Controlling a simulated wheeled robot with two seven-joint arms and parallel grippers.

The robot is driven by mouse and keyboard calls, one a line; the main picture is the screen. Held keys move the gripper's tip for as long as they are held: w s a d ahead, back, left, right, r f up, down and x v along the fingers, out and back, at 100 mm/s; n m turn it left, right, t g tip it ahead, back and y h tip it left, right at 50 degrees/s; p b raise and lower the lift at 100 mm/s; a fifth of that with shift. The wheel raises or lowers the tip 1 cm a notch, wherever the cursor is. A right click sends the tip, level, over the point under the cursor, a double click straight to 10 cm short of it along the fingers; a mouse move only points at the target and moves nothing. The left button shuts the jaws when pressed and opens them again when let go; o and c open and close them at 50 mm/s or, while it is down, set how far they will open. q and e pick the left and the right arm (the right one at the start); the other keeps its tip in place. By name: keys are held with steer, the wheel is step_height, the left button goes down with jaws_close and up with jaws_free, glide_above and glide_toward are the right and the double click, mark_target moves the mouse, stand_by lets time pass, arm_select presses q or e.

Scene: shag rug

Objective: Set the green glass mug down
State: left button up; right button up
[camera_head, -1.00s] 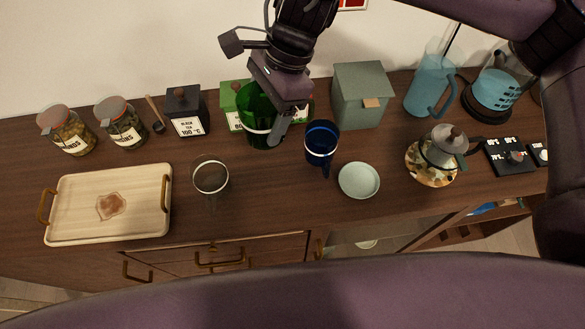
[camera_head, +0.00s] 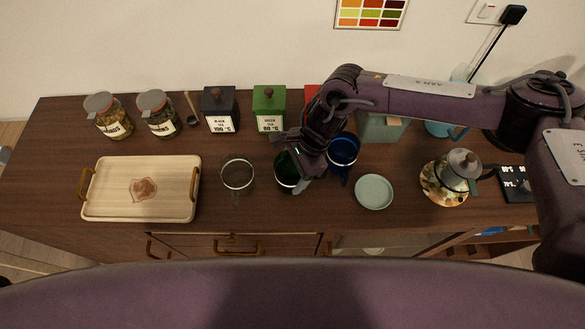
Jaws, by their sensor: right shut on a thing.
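The green glass mug (camera_head: 287,171) is at the middle of the counter, between a clear glass mug (camera_head: 237,174) on its left and a blue glass mug (camera_head: 343,151) on its right. My right gripper (camera_head: 296,170) is shut on the green mug, at its right side, and hides part of it. The mug looks upright and at or close to the counter top; I cannot tell whether its base touches the wood. My left gripper is not in view.
A wooden tray (camera_head: 112,205) lies at the left. Jars and canisters, such as a green canister (camera_head: 268,106), line the back. Bare counter (camera_head: 290,217) lies in front of the mugs.

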steer(key=shift+f, duration=0.4)
steer(key=shift+f+b, duration=0.2)
steer(key=shift+b, duration=0.15)
steer(key=o, duration=1.1)
steer(key=shift+o, duration=0.2)
steer(key=shift+r, duration=0.1)
